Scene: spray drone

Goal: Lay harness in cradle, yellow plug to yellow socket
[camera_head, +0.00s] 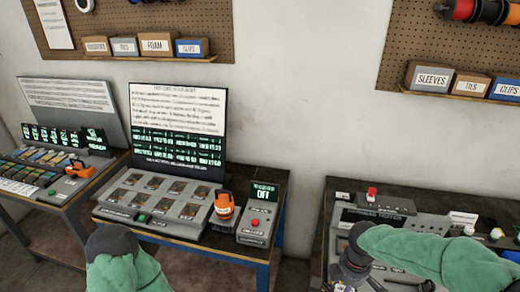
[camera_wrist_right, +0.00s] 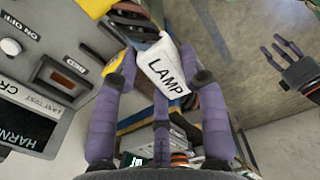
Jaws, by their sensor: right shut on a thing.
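My right gripper (camera_head: 352,266) is low over the right bench in the head view, its fingers mostly cut off by the bottom edge. In the right wrist view, its purple fingers (camera_wrist_right: 158,78) are shut around part of the harness, with a white tag (camera_wrist_right: 172,75) reading LAMP between them. A small yellow piece (camera_wrist_right: 116,62) shows beside the left finger; I cannot tell whether it is a plug. My left gripper (camera_wrist_right: 293,64) appears apart at the right of the wrist view, with fingers spread and empty. The yellow socket cannot be made out.
A grey panel (camera_wrist_right: 50,100) with a partly cut harness label fills the wrist view's left side. A box with a red button (camera_head: 372,195) stands on the right bench. The middle bench (camera_head: 262,250) carries an orange-and-black tool (camera_head: 224,205) and a switch box (camera_head: 257,222).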

